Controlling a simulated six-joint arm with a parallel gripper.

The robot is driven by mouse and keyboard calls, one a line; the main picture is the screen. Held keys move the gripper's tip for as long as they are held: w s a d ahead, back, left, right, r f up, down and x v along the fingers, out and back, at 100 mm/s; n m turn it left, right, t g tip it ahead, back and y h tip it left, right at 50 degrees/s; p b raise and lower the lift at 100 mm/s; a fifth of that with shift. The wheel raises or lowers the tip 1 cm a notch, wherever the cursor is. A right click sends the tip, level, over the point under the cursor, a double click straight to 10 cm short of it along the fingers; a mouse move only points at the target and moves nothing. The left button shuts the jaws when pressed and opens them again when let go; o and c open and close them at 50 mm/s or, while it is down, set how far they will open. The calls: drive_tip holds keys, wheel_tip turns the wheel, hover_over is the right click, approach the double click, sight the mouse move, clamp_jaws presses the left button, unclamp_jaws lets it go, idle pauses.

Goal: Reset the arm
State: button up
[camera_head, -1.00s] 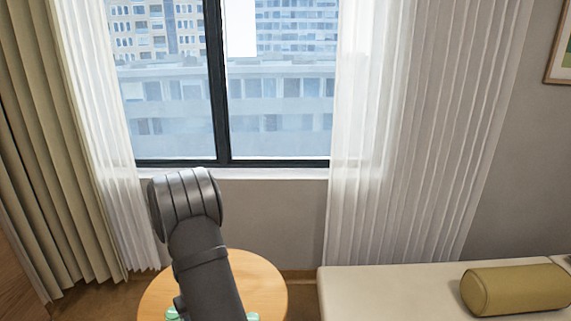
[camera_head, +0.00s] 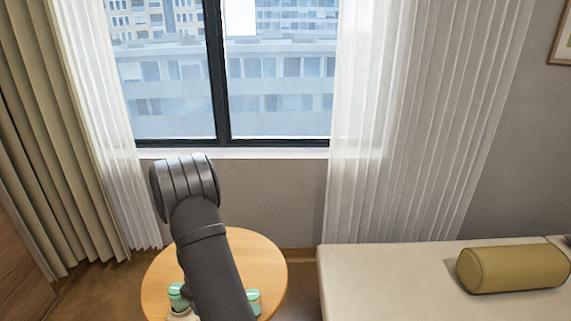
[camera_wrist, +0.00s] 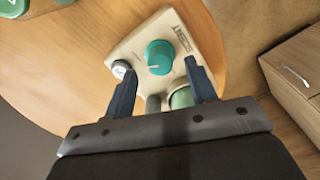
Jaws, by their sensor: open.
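My gripper (camera_wrist: 160,84) shows in the wrist view with its two dark fingers apart, open. A beige box (camera_wrist: 203,37) with a teal knob (camera_wrist: 160,57) and a silver button (camera_wrist: 120,69) lies on the table beyond and partly between the fingers. A green cylindrical part (camera_wrist: 181,98) shows near the right finger. I cannot tell whether the fingers touch the box. In the head view my dark arm (camera_head: 205,250) rises over the round wooden table (camera_head: 262,255); my gripper is not visible there.
Green-topped items (camera_head: 178,297) (camera_head: 254,300) show on the table either side of my arm. A cream bed (camera_head: 390,280) with a yellow bolster (camera_head: 512,268) stands to the right. A window and curtains (camera_head: 410,130) are behind. A wooden cabinet (camera_wrist: 298,70) shows in the wrist view.

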wheel_tip(320, 180, up, 15)
drive_tip(key=m, duration=0.2)
idle(0.3)
